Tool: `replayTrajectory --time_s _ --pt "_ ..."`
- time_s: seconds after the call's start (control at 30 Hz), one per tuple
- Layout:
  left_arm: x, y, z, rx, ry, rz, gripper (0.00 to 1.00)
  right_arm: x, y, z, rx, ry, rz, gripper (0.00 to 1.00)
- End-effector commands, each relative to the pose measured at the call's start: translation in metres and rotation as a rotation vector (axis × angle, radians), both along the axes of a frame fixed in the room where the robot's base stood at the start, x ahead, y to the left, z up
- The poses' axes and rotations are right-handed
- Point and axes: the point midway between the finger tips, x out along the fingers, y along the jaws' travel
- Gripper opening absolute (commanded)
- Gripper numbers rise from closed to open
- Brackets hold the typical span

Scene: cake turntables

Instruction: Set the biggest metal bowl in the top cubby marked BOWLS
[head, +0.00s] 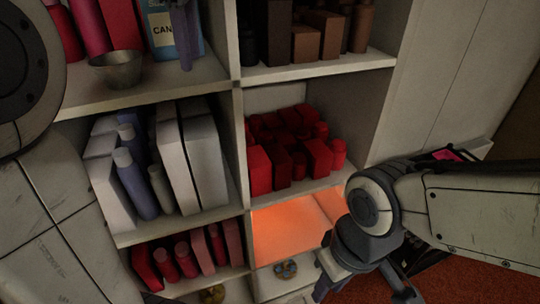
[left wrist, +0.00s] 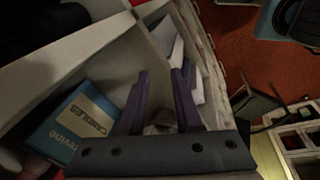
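A small grey metal bowl (head: 116,70) sits at the front of the upper left cubby in the head view. No other metal bowl is clear, so I cannot compare sizes. My left gripper (head: 183,42) is in front of that cubby, right of the bowl and apart from it. In the left wrist view its fingers (left wrist: 160,85) stand apart; a dim grey shape (left wrist: 160,122) between them is unclear. My right gripper (head: 365,292) is low at the right, its fingers spread and empty. No BOWLS label is readable.
A blue candles box (head: 160,30) stands behind my left gripper; it also shows in the left wrist view (left wrist: 70,125). Cubbies hold white packages (head: 185,150), red goods (head: 290,150) and brown boxes (head: 318,35). An orange-lit cubby (head: 290,230) looks empty.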

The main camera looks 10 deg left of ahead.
Motion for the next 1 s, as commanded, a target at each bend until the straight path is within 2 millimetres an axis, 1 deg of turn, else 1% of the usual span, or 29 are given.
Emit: replayTrajectory --time_s 0.03,0.07,0.1,0.17,0.2,0.27,0.3,0.37,0.4,0.5,0.53,0.6,0.7,0.8,1.0 --pt "-0.001 -0.025 -0.023 0.009 0.032 -0.185 0.33 0.0 0.0 0.0 0.0 0.0 0.0 0.34" --pt "-0.002 -0.038 -0.035 0.013 0.045 -0.295 0.33 0.0 0.0 0.0 0.0 0.0 0.0 0.34" --pt "-0.005 -0.055 -0.053 0.019 0.062 -0.439 0.33 0.0 0.0 0.0 0.0 0.0 0.0 0.34" --pt "-0.013 -0.082 -0.081 0.027 0.088 -0.663 0.33 0.0 0.0 0.0 0.0 0.0 0.0 0.34" --pt "-0.022 -0.099 -0.101 0.034 0.102 -0.815 0.33 0.0 0.0 0.0 0.0 0.0 0.0 0.34" --pt "-0.039 -0.123 -0.132 0.042 0.12 -1.045 0.33 0.0 0.0 0.0 0.0 0.0 0.0 0.34" --pt "-0.053 -0.136 -0.152 0.048 0.132 -1.196 0.33 0.0 0.0 0.0 0.0 0.0 0.0 0.34" --pt "-0.076 -0.154 -0.182 0.055 0.144 -1.415 0.33 0.0 0.0 0.0 0.0 0.0 0.0 0.34" --pt "-0.093 -0.163 -0.201 0.061 0.147 -1.553 0.33 0.0 0.0 0.0 0.0 0.0 0.0 0.34" --pt "-0.133 -0.175 -0.242 0.076 0.155 -1.853 0.33 0.0 0.0 0.0 0.0 0.0 0.0 0.34" --pt "-0.144 -0.177 -0.252 0.079 0.155 -1.929 0.33 0.0 0.0 0.0 0.0 0.0 0.0 0.34" --pt "-0.165 -0.178 -0.271 0.088 0.156 -2.074 0.33 0.0 0.0 0.0 0.0 0.0 0.0 0.34" --pt "-0.185 -0.176 -0.289 0.098 0.153 -2.208 0.33 0.0 0.0 0.0 0.0 0.0 0.0 0.34" --pt "-0.193 -0.172 -0.296 0.104 0.151 -2.267 0.33 0.0 0.0 0.0 0.0 0.0 0.0 0.34" --pt "-0.194 -0.172 -0.297 0.104 0.151 -2.277 0.33 0.0 0.0 0.0 0.0 0.0 0.0 0.34"
